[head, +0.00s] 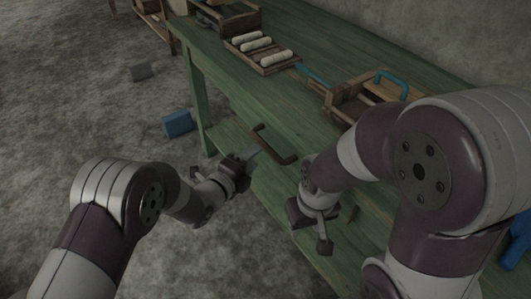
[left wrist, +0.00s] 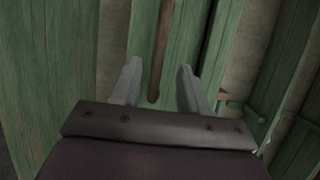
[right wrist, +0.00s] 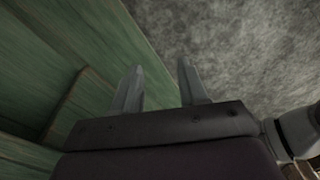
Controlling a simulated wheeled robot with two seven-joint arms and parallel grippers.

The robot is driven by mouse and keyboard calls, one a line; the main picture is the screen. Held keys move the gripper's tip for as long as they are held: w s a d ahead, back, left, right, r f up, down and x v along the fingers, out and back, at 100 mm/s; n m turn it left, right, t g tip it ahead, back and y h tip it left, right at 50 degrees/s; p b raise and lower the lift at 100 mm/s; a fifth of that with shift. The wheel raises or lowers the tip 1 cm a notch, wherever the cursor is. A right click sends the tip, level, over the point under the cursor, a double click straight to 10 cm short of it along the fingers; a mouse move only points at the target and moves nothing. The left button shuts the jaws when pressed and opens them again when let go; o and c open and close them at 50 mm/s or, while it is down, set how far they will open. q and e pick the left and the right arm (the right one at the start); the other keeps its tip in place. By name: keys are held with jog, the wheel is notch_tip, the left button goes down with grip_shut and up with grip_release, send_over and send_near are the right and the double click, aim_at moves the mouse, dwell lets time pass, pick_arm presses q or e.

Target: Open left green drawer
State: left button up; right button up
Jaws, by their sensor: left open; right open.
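The left green drawer (head: 233,140) is in the front of the green table and looks shut. Its dark brown bar handle (head: 275,158) stands out from the front. My left gripper (head: 251,155) is open beside the handle's left part. In the left wrist view the handle (left wrist: 161,45) shows as a brown bar between the two open fingers (left wrist: 158,82), with no visible grip on it. My right gripper (head: 324,238) is open and empty in front of the table further right. In the right wrist view its fingers (right wrist: 161,85) point past a green front toward the floor.
The green tabletop (head: 290,105) bears a wooden tray (head: 262,64) with white rolls and a wooden frame with a blue handle (head: 391,80). A blue box (head: 177,123) lies on the grey floor (head: 90,120), left of the table leg. Floor at left is mostly clear.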

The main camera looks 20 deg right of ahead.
aim_at(265, 144)
pick_arm(q)
jog(key=b+x, duration=0.1)
jog(key=x, duration=0.6)
jog(key=shift+w+d+f, duration=0.15)
jog(key=shift+w+f, duration=0.05)
jog(key=shift+w, duration=0.05)
grip_shut()
jog(key=shift+s, duration=0.1)
